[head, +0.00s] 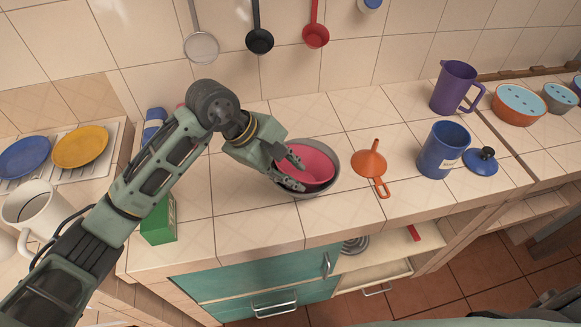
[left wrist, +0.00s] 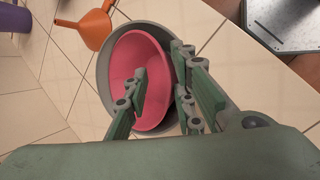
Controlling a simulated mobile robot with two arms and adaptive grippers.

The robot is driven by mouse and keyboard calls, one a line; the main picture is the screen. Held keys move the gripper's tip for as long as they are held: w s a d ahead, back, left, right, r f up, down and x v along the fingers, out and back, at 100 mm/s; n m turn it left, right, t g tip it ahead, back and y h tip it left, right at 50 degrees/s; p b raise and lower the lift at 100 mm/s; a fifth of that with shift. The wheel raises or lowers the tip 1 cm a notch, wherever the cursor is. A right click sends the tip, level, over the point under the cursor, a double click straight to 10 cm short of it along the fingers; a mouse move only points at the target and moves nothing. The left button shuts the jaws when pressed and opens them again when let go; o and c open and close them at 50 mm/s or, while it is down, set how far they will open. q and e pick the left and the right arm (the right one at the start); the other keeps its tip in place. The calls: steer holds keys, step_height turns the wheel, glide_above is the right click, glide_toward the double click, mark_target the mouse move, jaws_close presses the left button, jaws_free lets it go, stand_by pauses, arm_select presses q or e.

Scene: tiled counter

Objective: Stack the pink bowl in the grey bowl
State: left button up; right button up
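The pink bowl (head: 316,164) sits inside the grey bowl (head: 334,158) on the tiled counter. In the left wrist view the pink bowl (left wrist: 140,60) looks tilted and off-centre, towards the right side of the grey bowl (left wrist: 104,72). My left gripper (head: 296,172) is at the left side of the bowls, with its fingers spread. In the left wrist view one finger of the left gripper (left wrist: 160,66) is over the pink inside and the other is by the outer rim. Whether they touch the bowl is unclear. My right gripper is not in view.
An orange funnel (head: 370,163) lies just right of the bowls. A blue canister (head: 440,150), its lid (head: 481,163) and a purple jug (head: 454,87) stand farther right. A green box (head: 160,222) is under my left arm. Ladles hang on the wall behind.

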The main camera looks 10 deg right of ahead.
arm_select(q)
steer(key=shift+b+v, duration=0.85)
steer(key=shift+v, duration=0.3)
steer(key=b+v, duration=0.2)
steer(key=v, duration=0.8)
steer(key=shift+d, duration=0.15)
